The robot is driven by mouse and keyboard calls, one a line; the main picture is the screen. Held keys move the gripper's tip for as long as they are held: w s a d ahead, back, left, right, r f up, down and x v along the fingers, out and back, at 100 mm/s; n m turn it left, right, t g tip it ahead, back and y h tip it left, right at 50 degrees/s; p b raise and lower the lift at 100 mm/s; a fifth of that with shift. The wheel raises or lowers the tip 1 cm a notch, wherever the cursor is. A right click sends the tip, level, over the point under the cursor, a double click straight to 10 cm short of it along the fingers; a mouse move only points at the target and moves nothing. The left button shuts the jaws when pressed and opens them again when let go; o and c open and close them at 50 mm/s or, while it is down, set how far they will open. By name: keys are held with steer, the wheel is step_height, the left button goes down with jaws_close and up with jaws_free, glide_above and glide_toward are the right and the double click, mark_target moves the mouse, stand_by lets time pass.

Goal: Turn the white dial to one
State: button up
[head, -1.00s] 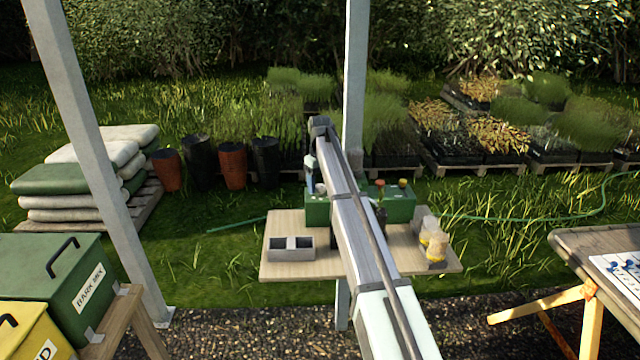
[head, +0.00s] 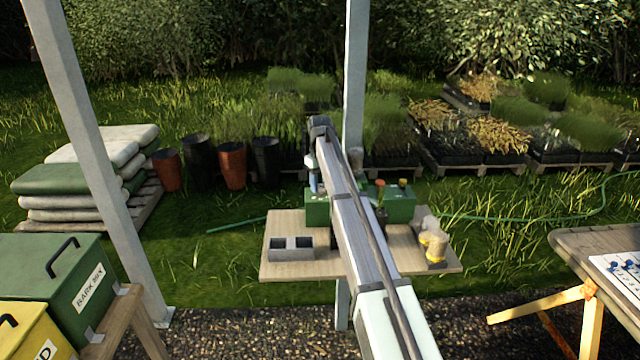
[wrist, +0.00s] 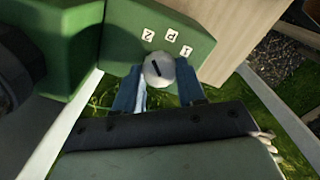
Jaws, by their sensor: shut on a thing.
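The white dial (wrist: 158,70) sits at the edge of a green box (wrist: 125,30) in the wrist view. It is round, with a short dark mark that slants from upper left to lower right. Small white labels (wrist: 171,35) lie on the box beyond it; one reads 1 at the right, and one at the left looks like a 2. My gripper (wrist: 160,74) has its blue fingers on either side of the dial and is shut on it. In the head view the green box (head: 318,209) shows, but my arm hides the dial.
The box stands on a wooden table (head: 290,268) with a grey two-compartment tray (head: 291,248) at left. A second green box (head: 400,207) and yellow-and-grey items (head: 433,245) are at right. A pale post (head: 354,90) rises behind my arm.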

steer(key=shift+m, duration=0.3)
steer(key=m, duration=0.3)
steer(key=shift+m, duration=0.4)
steer(key=m, duration=0.4)
steer(key=shift+w+m, duration=0.1)
steer(key=shift+m, duration=0.2)
steer(key=m, duration=0.4)
steer(key=shift+d, duration=0.1)
steer(key=shift+m, duration=2.2)
steer(key=o, duration=1.1)
steer(key=shift+c, duration=0.2)
